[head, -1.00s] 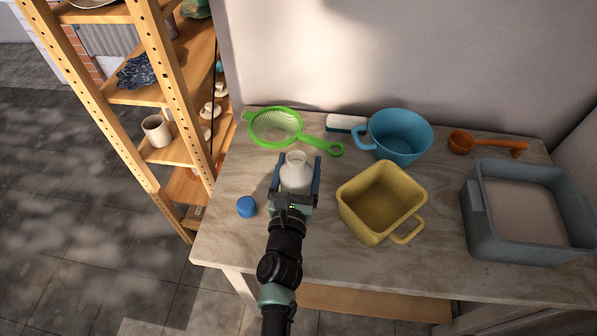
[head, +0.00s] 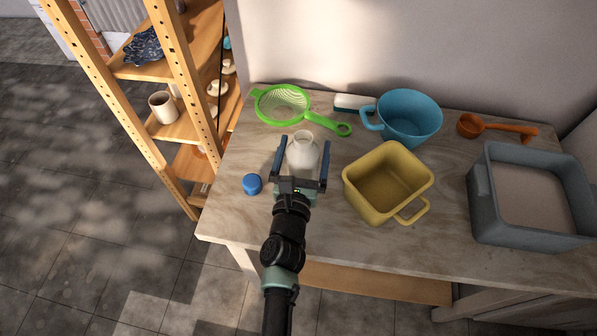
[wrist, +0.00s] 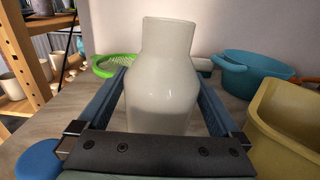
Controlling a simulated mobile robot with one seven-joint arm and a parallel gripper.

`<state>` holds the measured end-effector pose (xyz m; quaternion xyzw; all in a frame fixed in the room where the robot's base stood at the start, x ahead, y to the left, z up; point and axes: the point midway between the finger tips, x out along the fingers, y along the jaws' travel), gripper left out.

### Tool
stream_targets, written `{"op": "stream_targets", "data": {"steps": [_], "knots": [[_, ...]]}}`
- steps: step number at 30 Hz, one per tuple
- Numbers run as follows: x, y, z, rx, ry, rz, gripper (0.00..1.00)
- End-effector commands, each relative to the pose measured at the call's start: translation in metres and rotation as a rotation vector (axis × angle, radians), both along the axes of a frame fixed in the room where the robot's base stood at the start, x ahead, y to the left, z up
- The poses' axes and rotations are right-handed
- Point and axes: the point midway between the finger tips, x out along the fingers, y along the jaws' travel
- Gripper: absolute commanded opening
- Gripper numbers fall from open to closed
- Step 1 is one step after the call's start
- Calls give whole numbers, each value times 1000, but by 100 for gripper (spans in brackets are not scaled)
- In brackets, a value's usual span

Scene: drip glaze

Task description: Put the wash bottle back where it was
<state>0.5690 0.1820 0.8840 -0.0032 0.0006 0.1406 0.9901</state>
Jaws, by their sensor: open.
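The wash bottle (head: 303,155) is a translucent white bottle with an open neck. It stands upright on the table, left of the yellow container. My gripper (head: 303,158) is open, with one blue finger on each side of the bottle. In the wrist view the bottle (wrist: 163,85) fills the middle between the spread fingers, with a visible gap on each side near the top of the fingers. A blue cap (head: 252,184) lies on the table to the left of my gripper. The bottle's base is hidden behind the gripper body in the wrist view.
A yellow handled container (head: 388,215) stands close on the right. Behind are a green strainer (head: 283,104), a brush (head: 352,103) and a blue pot (head: 410,118). An orange ladle (head: 497,127) and a grey basin (head: 530,228) are further right. A wooden shelf (head: 185,75) stands left.

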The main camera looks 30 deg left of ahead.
Motion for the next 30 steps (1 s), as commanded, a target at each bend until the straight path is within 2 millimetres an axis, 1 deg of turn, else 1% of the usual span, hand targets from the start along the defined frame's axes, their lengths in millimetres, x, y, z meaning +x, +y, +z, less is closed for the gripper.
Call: {"op": "stream_targets", "data": {"steps": [1, 9, 15, 18, 21, 30], "knots": [[-9, -3, -1, -2, 3, 0, 100], [-59, -17, -2, -1, 2, 0, 100], [-89, -26, -2, 0, 1, 0, 100], [-98, -28, -1, 1, 0, -1, 100], [-103, -30, 0, 1, -1, -1, 100], [-105, -30, 2, -1, -3, -1, 100]]}}
